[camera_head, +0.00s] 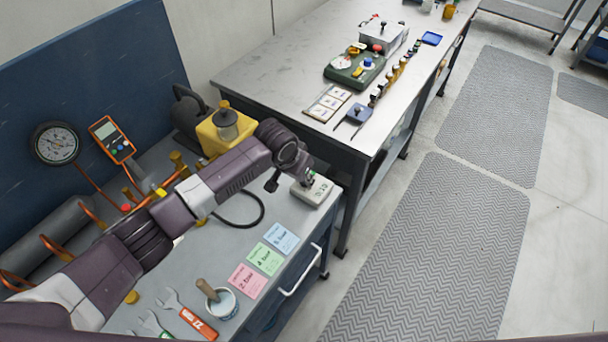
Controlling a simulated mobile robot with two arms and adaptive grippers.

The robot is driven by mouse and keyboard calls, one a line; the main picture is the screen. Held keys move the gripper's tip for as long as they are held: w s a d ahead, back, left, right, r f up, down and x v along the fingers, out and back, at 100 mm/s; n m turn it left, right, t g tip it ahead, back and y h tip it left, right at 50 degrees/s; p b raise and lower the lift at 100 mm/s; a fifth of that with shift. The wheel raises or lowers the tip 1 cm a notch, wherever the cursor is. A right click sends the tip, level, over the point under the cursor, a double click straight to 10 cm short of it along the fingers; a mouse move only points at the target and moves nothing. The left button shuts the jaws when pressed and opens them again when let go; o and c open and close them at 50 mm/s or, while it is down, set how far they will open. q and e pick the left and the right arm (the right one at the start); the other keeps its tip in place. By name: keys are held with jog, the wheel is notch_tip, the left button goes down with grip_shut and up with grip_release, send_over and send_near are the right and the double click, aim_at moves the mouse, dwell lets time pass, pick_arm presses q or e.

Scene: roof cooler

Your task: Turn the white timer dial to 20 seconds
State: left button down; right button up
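The timer (314,194) is a small pale box with a dark-digit display, standing at the right end of the near bench. The digits are too small to read surely. My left gripper (305,178) reaches in from the left, with its dark fingers at the timer's upper left side. The white dial cannot be made out; the fingers may cover it. I cannot tell whether the fingers touch the dial or how far they are apart. My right gripper is not in view.
A yellow pump (222,130) stands behind my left arm, with a black hose (250,222) on the bench. Coloured cards (264,258), a cup (222,304) and wrenches (188,316) lie in front. A second table (270,75) adjoins behind. Floor with grey mats (435,255) is clear at right.

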pick_arm(q)
jog(key=m+h, duration=0.1)
jog(key=m, duration=0.2)
jog(key=shift+w+a, duration=0.1)
jog(key=shift+w+a+m+g+h+b, duration=0.15)
jog(key=shift+m+g+b, duration=0.4)
jog(key=shift+m, duration=0.4)
jog(key=shift+s+d+m+g+h+b, duration=0.15)
jog(key=shift+m+g+b, duration=0.2)
jog(key=shift+m+b, duration=0.5)
jog(key=shift+w+a+m, duration=0.1)
jog(key=shift+m, duration=0.2)
jog(key=c, duration=1.7)
grip_release()
jog(key=shift+r, duration=0.15)
jog(key=v, duration=1.2)
jog(key=shift+a, duration=0.1)
